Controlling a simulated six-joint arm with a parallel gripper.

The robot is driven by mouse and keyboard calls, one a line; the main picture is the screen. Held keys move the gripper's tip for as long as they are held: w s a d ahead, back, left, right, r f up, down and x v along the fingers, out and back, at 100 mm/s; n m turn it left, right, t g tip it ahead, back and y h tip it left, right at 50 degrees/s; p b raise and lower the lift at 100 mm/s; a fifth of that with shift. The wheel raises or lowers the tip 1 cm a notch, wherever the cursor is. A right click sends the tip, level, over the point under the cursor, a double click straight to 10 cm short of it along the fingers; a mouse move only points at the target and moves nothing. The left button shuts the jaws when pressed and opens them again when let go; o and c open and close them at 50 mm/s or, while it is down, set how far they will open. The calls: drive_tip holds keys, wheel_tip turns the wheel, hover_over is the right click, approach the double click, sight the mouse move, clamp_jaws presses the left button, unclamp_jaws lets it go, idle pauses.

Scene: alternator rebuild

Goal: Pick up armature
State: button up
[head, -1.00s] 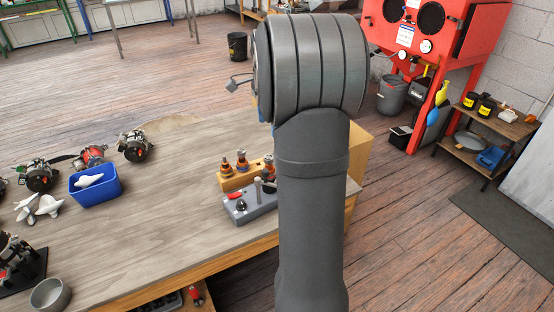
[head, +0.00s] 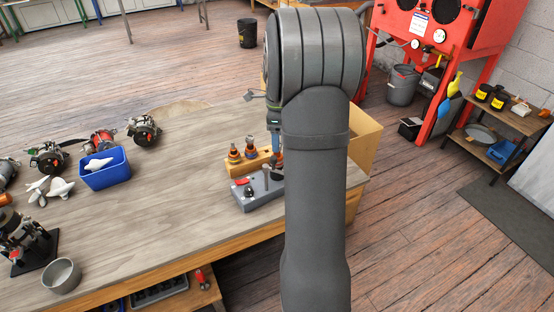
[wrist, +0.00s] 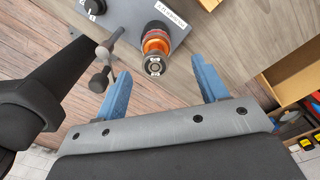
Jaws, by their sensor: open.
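Several armatures with orange copper windings stand upright in a wooden block on the bench; two show clearly in the head view, the left one (head: 234,151) and the one beside it (head: 250,147). A further one at the block's right end is partly hidden by my arm. In the wrist view an armature (wrist: 155,44) is seen nearly end-on, its shaft end towards the camera. My gripper (wrist: 158,84) is open, its two blue fingers wide apart. The armature appears between and beyond the fingertips, with nothing held. Whether the fingers flank it in height I cannot tell.
A grey box (head: 258,191) with knobs and a lever sits in front of the block. A blue bin (head: 106,174), alternators and a grey cup (head: 62,276) lie farther left. A wooden box (head: 362,145) stands at the bench's right end. The middle bench is clear.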

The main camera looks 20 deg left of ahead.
wheel_tip(320, 180, down, 3)
drive_tip(key=shift+s+f, duration=0.15)
drive_tip(key=shift+f, duration=1.2)
drive_tip(key=shift+s+f, duration=0.15)
drive_tip(key=shift+f, duration=1.15)
clamp_jaws()
drive_tip(key=shift+r, duration=0.1)
